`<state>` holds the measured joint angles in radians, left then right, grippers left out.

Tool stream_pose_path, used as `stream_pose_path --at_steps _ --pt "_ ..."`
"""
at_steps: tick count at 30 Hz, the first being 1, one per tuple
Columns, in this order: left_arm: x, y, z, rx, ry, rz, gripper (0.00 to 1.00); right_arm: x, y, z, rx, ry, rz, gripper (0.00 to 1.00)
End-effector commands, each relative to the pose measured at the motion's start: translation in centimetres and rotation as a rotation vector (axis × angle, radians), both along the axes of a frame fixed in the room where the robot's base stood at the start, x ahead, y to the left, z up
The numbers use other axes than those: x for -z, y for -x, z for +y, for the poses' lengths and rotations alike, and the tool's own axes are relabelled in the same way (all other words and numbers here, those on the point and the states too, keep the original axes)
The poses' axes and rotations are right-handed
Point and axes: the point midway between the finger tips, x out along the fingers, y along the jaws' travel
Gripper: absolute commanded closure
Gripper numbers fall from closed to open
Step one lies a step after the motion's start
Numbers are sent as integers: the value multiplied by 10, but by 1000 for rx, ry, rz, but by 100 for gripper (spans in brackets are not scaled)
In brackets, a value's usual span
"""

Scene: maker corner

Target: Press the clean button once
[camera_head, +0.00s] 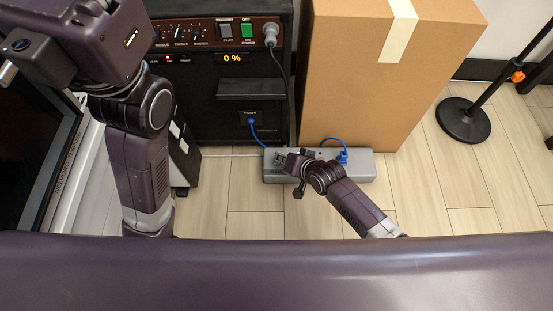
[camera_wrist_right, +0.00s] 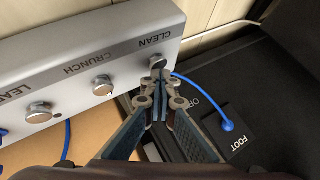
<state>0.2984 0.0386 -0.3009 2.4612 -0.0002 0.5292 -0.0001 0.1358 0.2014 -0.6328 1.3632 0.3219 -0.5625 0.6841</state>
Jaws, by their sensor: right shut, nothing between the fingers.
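A grey footswitch box (camera_head: 358,172) lies on the floor in front of the amplifier; in the wrist view (camera_wrist_right: 75,62) it carries round silver buttons labelled CLEAN, CRUNCH and one partly cut off. The clean button (camera_wrist_right: 157,62) is at the box end nearest the black amplifier. My right gripper (camera_wrist_right: 160,84) is shut and empty, its fingertips at the clean button and overlapping its lower edge; whether they touch it I cannot tell. In the head view the right gripper (camera_head: 283,161) covers the box's left end.
A black amplifier (camera_head: 194,107) stands behind the box, its display reading 0 %. A blue cable (camera_head: 256,133) runs from its FOOT socket. A large cardboard box (camera_head: 350,80) stands right of it. A round stand base (camera_head: 464,121) is farther right.

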Motion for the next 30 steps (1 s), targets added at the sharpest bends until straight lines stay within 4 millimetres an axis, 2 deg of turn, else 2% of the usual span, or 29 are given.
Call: stream_pose_path --at_steps 15,30 --pt "0 0 0 0 0 0 63 2 2 -1 -1 2 4 100" --pt "1 1 0 -1 -1 -3 63 13 3 -2 0 4 8 100"
